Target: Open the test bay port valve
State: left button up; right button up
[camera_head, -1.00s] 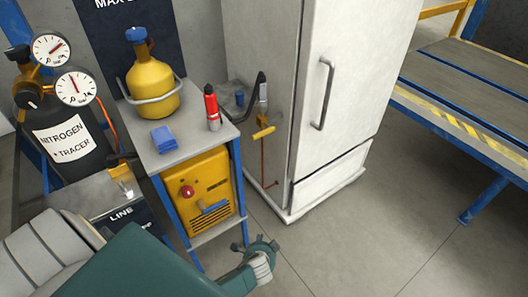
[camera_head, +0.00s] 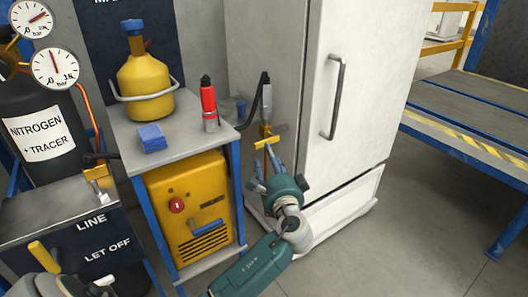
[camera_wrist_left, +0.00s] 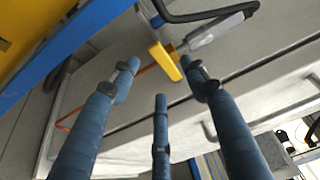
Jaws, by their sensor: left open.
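The port valve has a yellow handle (camera_head: 267,143) at the end of a grey fitting with a black hose, beside the white cabinet's left side. In the wrist view the yellow handle (camera_wrist_left: 163,60) lies across the gap between my fingertips, close to the right finger; I cannot tell if they touch. An orange line runs off from the valve. My left gripper (camera_head: 262,170) is open and empty, just below the handle in the head view. Its blue fingers (camera_wrist_left: 163,78) are spread in the wrist view. My right gripper is not in view.
The white cabinet (camera_head: 350,85) stands right of the valve. A cart (camera_head: 190,128) with a yellow cylinder (camera_head: 146,85), a red bottle (camera_head: 208,101) and a blue block (camera_head: 152,138) stands left. Other yellow handles (camera_head: 97,172) are on the LINE / LET OFF panel (camera_head: 95,235).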

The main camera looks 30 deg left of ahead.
aim_at(263, 146)
pick_arm(q)
jog(key=x, duration=0.6)
jog(key=shift+w+a+f+b, duration=0.1)
jog(key=shift+w+a+b, duration=0.15)
jog(key=shift+b, duration=0.15)
grip_shut()
